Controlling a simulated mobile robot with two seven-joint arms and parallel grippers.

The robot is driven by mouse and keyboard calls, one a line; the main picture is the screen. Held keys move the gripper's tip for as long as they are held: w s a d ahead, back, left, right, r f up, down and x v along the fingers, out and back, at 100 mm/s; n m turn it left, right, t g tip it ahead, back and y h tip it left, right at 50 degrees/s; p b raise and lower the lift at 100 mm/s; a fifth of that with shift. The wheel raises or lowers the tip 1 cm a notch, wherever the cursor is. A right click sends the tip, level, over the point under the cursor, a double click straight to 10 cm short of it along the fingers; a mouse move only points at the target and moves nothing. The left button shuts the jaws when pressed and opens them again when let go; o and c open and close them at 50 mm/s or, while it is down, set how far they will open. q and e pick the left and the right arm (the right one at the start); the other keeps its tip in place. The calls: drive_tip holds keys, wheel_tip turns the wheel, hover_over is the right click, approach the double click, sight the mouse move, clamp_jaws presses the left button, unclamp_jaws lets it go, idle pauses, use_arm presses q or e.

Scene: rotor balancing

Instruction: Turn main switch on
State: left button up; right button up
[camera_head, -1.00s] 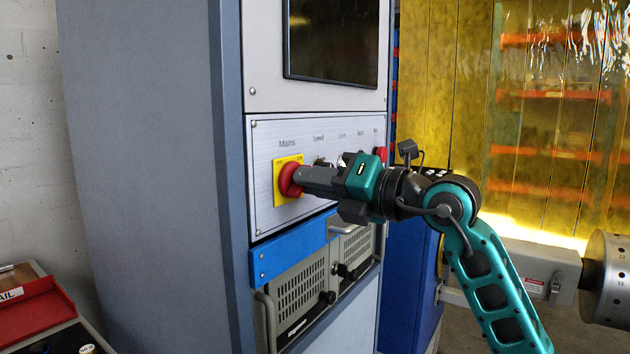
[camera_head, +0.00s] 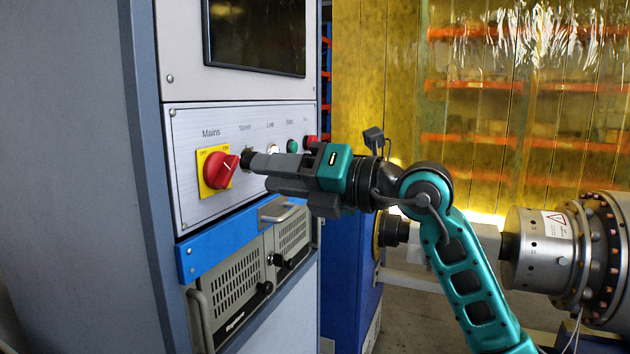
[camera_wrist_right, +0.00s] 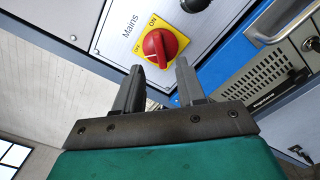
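The main switch (camera_head: 218,170) is a red rotary knob on a yellow plate, under the word "Mains" on the cabinet's panel. Its grip slants toward the ON mark at upper right in the head view. The knob (camera_wrist_right: 160,47) also shows ahead of the fingers in the right wrist view. My right gripper (camera_head: 257,172) is just right of the knob in the head view. Its two fingers (camera_wrist_right: 159,67) stand apart with nothing between them, and they appear clear of the knob. My left gripper is not in view.
The panel (camera_head: 185,130) carries more controls, including a green button (camera_head: 292,146) and a red button (camera_head: 310,142). A blue strip (camera_head: 215,245) and a handled unit (camera_head: 235,285) lie below. A dark screen (camera_head: 255,35) is above. Metal machinery (camera_head: 540,245) stands at right.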

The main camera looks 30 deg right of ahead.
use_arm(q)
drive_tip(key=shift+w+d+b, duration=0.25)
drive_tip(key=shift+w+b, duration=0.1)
use_arm(e)
drive_tip(key=v, duration=0.7)
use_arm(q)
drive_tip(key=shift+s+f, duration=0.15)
